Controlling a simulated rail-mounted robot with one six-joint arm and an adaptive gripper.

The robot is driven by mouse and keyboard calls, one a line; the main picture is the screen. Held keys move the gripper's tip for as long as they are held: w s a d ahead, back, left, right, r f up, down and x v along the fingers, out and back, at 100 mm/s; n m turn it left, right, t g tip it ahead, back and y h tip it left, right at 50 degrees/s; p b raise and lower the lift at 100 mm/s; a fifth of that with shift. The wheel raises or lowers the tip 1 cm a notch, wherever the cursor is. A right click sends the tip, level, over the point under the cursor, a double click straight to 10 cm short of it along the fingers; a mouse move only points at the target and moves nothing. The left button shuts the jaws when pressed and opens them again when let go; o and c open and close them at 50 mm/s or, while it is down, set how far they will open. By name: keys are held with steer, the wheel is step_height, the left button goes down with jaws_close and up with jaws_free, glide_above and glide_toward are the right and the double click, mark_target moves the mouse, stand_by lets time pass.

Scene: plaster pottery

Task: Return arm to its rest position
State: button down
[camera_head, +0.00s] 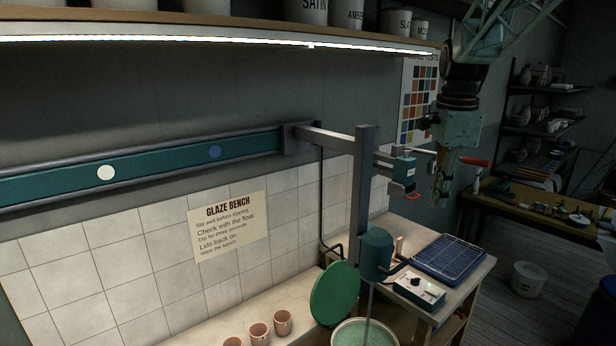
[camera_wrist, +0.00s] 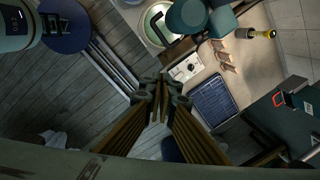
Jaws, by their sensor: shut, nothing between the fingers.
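My gripper (camera_head: 441,203) hangs from my arm at the upper right in the head view and points down. It is in the air, right of the grey post (camera_head: 365,190) and above the level of the blue wire rack (camera_head: 449,258). In the wrist view, my gripper's fingers (camera_wrist: 161,92) meet at the tips, and nothing shows between them. The blue rack shows below it in the wrist view (camera_wrist: 213,102), right of the fingertips. I cannot tell from these frames how far the gripper is from the rack.
A green lid (camera_head: 333,293) leans beside an open bucket (camera_head: 366,335). Several clay cups (camera_head: 259,333) stand on the bench. A control box (camera_head: 419,290) sits in front of the rack. A shelf with a lit edge (camera_head: 200,39) is overhead. A white bucket (camera_head: 529,279) stands on the floor.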

steer(key=s+a+r+n+t+b, duration=0.15)
steer(key=s+a+n, duration=0.3)
steer(key=s, duration=0.75)
steer(key=s+a+r+n+b, duration=0.1)
steer(key=s+a+n+b, duration=0.3)
steer(key=s, duration=0.8)
steer(key=s+a+f+n+b, duration=0.1)
steer(key=s+f+n, duration=0.2)
steer(key=s, duration=0.4)
steer(key=s+a+f+n+t, duration=0.1)
steer(key=s+f+n, duration=0.3)
steer(key=s, duration=0.4)
steer(key=s+a+f+n+b, duration=0.1)
steer(key=s+a+f+n, duration=0.1)
steer(key=s, duration=0.5)
steer(key=shift+s+f+n+b, duration=0.3)
steer(key=shift+s+f+n, duration=0.1)
steer(key=shift+f+n, duration=0.35)
steer(key=shift+r, duration=0.1)
stand_by(2.6)
